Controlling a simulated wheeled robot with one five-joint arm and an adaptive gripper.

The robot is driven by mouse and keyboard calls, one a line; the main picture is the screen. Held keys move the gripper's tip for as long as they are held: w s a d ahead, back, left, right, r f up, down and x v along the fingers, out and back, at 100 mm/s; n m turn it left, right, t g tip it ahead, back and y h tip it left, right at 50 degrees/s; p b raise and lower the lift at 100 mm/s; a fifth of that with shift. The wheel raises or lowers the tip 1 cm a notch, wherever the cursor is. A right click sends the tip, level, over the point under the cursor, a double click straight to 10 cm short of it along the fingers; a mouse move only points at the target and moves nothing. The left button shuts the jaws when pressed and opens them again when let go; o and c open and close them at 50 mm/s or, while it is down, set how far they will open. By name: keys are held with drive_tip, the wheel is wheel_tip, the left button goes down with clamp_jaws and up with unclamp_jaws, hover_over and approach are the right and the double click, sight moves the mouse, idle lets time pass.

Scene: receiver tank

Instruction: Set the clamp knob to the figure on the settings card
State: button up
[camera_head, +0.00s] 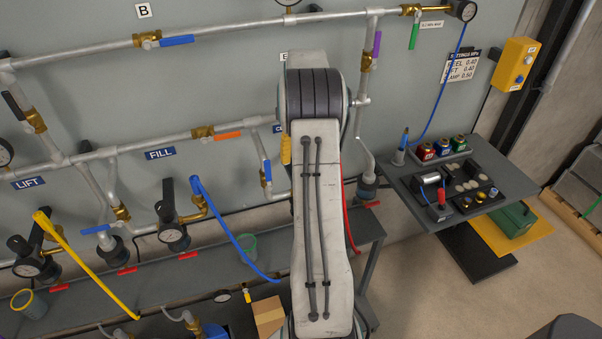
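The settings card (462,65) hangs on the wall at upper right; it seems to read REEL 0.40, LIFT 0.40, CLAMP 0.50, though the print is small. A blue label (279,129) starting with C is cut off by my raised arm. I cannot make out a clamp knob for certain; it may be behind my arm. Black regulators with gauges stand under the pipes, one near the LIFT label (28,183) at far left and one below the FILL label (160,153). My gripper does not show; my arm stands upright in the middle.
A grey bench (80,298) runs below the pipes. Yellow, blue and red hoses hang in front of it. A grey side table (412,195) at right carries coloured caps and small parts. A yellow box (515,64) is on the wall. Open floor lies at lower right.

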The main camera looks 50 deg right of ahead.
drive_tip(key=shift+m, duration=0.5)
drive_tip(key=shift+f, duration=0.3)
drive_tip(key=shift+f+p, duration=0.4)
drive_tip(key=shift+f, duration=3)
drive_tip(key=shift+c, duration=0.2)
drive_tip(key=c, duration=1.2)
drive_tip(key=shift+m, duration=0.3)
